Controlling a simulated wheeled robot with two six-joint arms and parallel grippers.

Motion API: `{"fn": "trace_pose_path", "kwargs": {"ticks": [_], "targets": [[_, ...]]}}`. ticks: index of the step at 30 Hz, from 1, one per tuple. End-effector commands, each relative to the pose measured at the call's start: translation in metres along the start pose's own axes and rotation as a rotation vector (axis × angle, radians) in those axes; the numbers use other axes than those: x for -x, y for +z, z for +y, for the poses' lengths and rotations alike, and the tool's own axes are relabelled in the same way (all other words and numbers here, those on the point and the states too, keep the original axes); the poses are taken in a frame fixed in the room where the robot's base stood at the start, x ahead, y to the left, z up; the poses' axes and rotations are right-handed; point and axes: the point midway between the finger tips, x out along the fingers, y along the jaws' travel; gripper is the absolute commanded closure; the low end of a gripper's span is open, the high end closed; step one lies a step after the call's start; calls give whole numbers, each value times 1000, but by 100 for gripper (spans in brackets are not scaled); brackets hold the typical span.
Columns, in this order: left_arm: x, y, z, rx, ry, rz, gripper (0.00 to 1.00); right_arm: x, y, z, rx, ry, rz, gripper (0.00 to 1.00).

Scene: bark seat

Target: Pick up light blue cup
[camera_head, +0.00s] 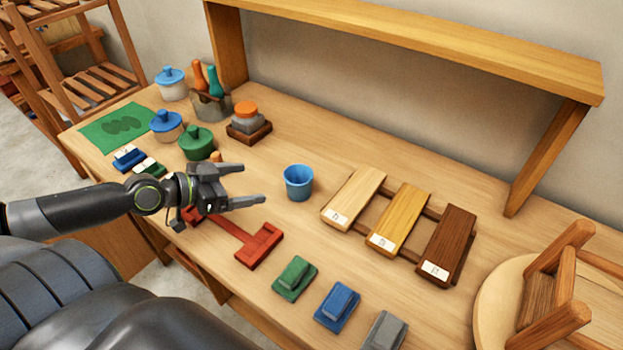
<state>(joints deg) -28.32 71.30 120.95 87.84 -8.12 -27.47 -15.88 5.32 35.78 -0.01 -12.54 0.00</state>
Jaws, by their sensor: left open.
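The light blue cup (298,183) stands upright on the wooden table, near the middle of the head view. Its open top faces up and it looks empty. My left gripper (250,185) comes in from the left, with its fingers spread and pointing right toward the cup. It is open and empty, a short gap to the left of the cup and not touching it. My right gripper does not show.
A red frame piece (240,238) lies under and in front of my left gripper. Wooden sample boards (400,220) lie right of the cup. Lidded pots, including a green one (197,143), stand behind my gripper. Green (295,278) and blue (337,306) blocks lie in front. A shelf (420,45) spans the back.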

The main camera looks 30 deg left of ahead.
Motion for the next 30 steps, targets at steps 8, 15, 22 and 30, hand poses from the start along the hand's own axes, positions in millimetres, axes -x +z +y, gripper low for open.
{"fn": "trace_pose_path", "kwargs": {"ticks": [8,15,22,30], "targets": [[-21,-2,0,5,0,6,13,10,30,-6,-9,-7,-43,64],[-46,-2,1,5,0,6,13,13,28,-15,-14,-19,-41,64],[-73,-2,1,6,1,4,13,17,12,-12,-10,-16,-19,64],[-107,-2,0,6,0,2,13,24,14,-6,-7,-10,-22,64]]}}
